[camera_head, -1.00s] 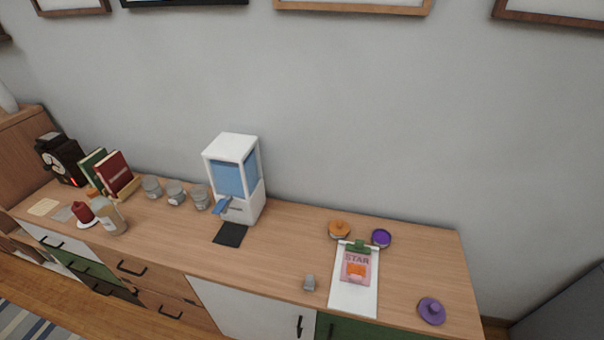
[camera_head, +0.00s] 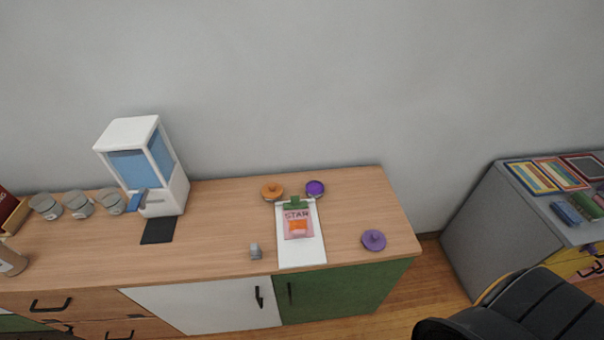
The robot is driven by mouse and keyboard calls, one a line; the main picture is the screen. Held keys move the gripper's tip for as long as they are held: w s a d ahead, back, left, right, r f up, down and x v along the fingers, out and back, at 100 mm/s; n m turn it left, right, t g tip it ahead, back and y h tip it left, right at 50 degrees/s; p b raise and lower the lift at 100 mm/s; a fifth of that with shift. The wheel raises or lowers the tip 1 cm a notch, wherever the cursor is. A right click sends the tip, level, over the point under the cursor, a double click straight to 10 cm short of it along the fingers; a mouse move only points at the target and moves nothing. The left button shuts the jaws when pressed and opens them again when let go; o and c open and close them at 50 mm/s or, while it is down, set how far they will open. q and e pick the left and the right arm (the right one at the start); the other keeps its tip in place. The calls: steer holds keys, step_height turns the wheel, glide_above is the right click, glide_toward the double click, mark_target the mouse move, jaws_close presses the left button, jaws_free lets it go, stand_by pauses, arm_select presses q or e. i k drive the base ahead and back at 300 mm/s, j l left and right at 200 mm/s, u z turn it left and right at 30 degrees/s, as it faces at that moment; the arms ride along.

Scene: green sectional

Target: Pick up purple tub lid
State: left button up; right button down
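A purple lid with a knob (camera_head: 373,240) lies on the wooden sideboard top (camera_head: 222,228), near its front right corner. A round tub with a purple inside (camera_head: 315,188) stands further back, to the left of the lid. An orange-lidded tub (camera_head: 272,191) stands to the left of that tub. Neither of my grippers shows in the head view.
A clipboard (camera_head: 302,250) with a pink packet (camera_head: 298,224) lies left of the lid, and a small grey object (camera_head: 255,251) is beside it. A white and blue dispenser (camera_head: 146,168) stands further left. A black chair (camera_head: 520,310) and grey cabinet (camera_head: 490,215) are at the right.

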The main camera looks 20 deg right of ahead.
mark_target(374, 240)
steer(key=z, duration=1.5)
